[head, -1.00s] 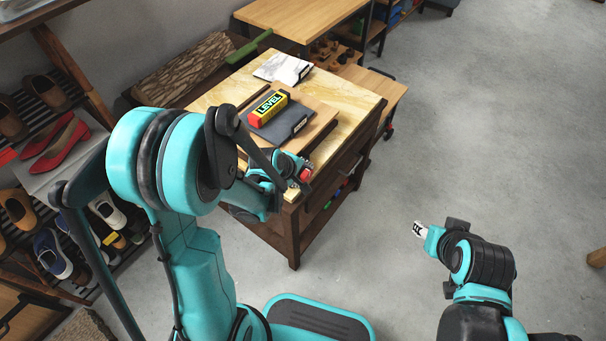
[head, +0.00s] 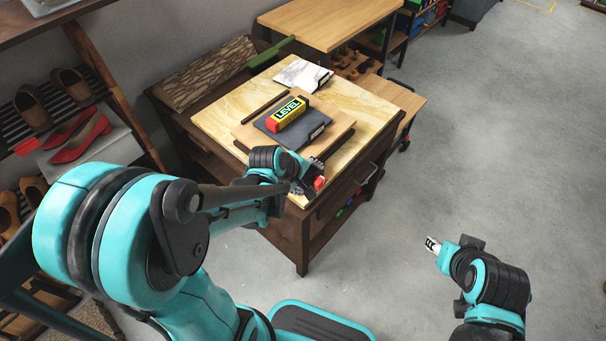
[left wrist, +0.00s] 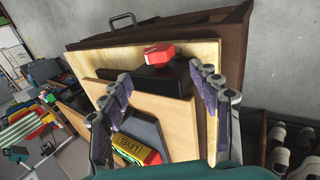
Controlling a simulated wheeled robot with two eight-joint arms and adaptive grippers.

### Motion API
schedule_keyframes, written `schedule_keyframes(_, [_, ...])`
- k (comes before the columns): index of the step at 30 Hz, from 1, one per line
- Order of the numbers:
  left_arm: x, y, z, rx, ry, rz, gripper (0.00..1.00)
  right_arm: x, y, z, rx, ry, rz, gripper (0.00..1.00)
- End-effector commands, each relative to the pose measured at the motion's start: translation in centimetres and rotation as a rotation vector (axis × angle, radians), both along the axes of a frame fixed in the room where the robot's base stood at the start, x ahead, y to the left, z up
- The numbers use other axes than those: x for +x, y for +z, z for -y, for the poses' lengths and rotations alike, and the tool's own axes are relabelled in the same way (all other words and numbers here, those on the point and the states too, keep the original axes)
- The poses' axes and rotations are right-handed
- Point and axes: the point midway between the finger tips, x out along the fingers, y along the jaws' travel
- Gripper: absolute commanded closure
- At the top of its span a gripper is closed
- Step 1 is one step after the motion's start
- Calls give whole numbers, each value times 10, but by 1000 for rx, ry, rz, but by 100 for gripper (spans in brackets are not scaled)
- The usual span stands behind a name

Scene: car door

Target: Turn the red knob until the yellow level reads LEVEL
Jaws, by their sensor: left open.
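The yellow level (head: 288,114) with red ends lies on a dark grey plate (head: 270,127) on a wooden board, on top of the workbench. The word LEVEL shows on it. It also shows in the left wrist view (left wrist: 130,147), low and partly cut off. The red knob (left wrist: 160,53) sits on a black block at the bench edge. In the head view the red knob (head: 319,183) is partly hidden by my left gripper (head: 300,186). In the left wrist view my left gripper (left wrist: 160,84) is open, its fingers either side of the black block, with the knob beyond the tips. My right gripper (head: 432,245) is away from the bench, over the floor.
A marbled white plate (head: 300,73) lies at the back of the bench top. Shoe racks with red shoes (head: 75,138) stand at the left. Another wooden table (head: 315,24) is behind. The floor on the right is clear.

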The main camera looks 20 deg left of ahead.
Motion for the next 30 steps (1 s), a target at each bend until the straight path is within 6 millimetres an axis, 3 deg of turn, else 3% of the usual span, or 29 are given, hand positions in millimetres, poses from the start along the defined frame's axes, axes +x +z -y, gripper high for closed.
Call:
schedule_keyframes(6, [-17,27,-7,1,1,-1,38,0,0,0,0,0,0,60])
schedule_keyframes(12, [-26,40,-9,0,1,-1,38,0,0,0,0,0,0,60])
schedule_keyframes(30, [-27,43,-10,0,0,-1,38,0,0,0,0,0,0,60])
